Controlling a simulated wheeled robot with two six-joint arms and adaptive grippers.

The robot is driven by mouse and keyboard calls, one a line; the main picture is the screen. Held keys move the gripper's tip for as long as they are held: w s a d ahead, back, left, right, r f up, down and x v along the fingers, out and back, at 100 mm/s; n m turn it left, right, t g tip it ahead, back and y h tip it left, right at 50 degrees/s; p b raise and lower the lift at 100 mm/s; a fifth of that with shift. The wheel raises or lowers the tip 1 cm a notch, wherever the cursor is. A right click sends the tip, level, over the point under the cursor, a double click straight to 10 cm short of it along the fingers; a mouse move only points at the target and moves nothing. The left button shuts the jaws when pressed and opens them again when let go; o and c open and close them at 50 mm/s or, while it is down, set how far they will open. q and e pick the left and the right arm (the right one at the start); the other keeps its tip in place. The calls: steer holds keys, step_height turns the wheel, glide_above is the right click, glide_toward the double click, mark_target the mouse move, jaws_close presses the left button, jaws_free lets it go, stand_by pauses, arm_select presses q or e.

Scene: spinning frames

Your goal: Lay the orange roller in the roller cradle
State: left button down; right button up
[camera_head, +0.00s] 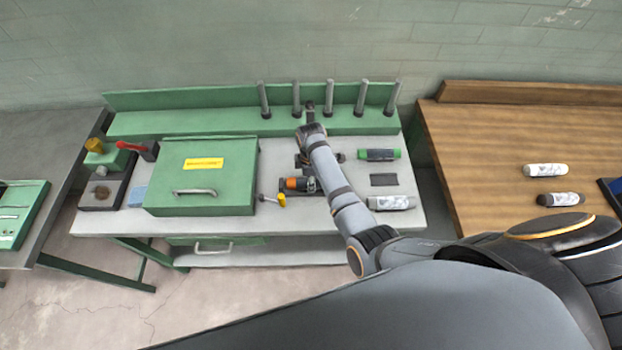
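The orange roller (296,184) shows as a short orange cylinder with dark parts around it, near the middle of the grey bench. My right arm crosses in front of its right end, so part of it is hidden. I cannot tell whether those dark parts belong to the roller cradle or to something else, and I cannot make out the cradle clearly. My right arm reaches in from the lower right over the bench. My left gripper is not in view.
A green box (203,205) stands left, with a yellow-handled tool (281,201) beside it. A green-ended roller (379,155), a dark flat pad (383,180) and a pale roller (390,203) lie right. Several upright posts (361,98) line the back. A wooden table (480,160) stands right.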

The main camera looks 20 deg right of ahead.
steer(key=shift+f, duration=0.2)
steer(key=o, duration=1.3)
steer(key=shift+o, duration=0.2)
steer(key=shift+r, duration=0.15)
step_height(320, 180, up, 7)
steer(key=shift+r, duration=0.1)
